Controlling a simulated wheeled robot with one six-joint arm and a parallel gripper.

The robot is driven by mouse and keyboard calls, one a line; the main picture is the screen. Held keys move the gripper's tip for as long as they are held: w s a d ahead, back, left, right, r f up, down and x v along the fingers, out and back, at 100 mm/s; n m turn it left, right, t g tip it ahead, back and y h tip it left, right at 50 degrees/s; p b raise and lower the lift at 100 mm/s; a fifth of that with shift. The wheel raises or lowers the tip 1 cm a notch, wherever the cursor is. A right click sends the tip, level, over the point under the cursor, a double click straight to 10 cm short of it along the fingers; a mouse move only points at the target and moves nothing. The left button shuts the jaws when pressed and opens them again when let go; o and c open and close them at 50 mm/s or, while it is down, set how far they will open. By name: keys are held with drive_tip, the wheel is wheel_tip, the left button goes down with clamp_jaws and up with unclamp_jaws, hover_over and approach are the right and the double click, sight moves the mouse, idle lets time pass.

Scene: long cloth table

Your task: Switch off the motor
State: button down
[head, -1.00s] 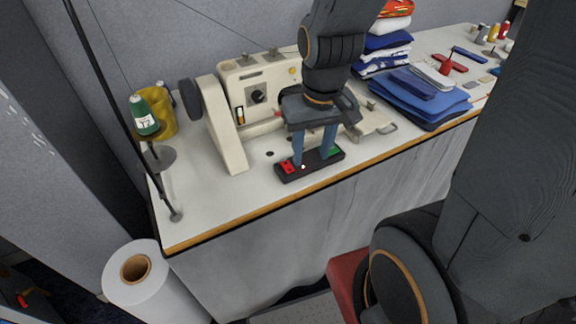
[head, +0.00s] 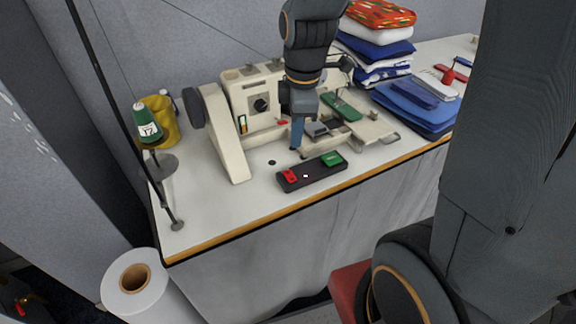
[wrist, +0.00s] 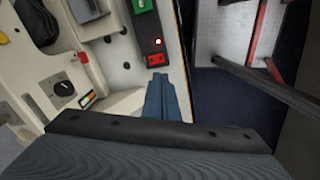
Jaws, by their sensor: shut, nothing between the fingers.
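The motor's switch box (head: 315,173) is a dark bar near the table's front edge, with a red button (head: 290,177) at its left end and a green button (head: 332,160) at its right. A small bright lamp (head: 305,176) sits between them. In the wrist view the lamp (wrist: 158,42) glows red-white, near the red button (wrist: 154,60). My gripper (head: 296,147) is shut and empty, its blue fingers together and pointing down just behind the box in the head view. In the wrist view the fingertips (wrist: 158,76) appear close to the red button; contact cannot be told.
A cream sewing machine (head: 225,135) stands behind the box, with a green piece (head: 341,106) on its right part. A green thread cone (head: 147,124) and thin stand are at left. Folded blue cloth (head: 420,103) lies at right. The table left of the box is clear.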

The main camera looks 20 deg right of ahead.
sight(288, 173)
drive_tip(key=n, duration=0.1)
drive_tip(key=w+n, duration=0.1)
drive_tip(key=n, duration=0.1)
drive_tip(key=w+n, duration=0.1)
drive_tip(key=shift+a+r, duration=0.15)
drive_tip(key=shift+a, duration=0.1)
drive_tip(key=f+p, duration=0.1)
drive_tip(key=f, duration=0.3)
drive_tip(key=w+f+p, duration=0.1)
drive_tip(key=f, duration=0.4)
drive_tip(key=f+p, duration=0.1)
drive_tip(key=f, duration=0.4)
drive_tip(key=shift+w+a, duration=0.2)
drive_tip(key=shift+w, duration=0.15)
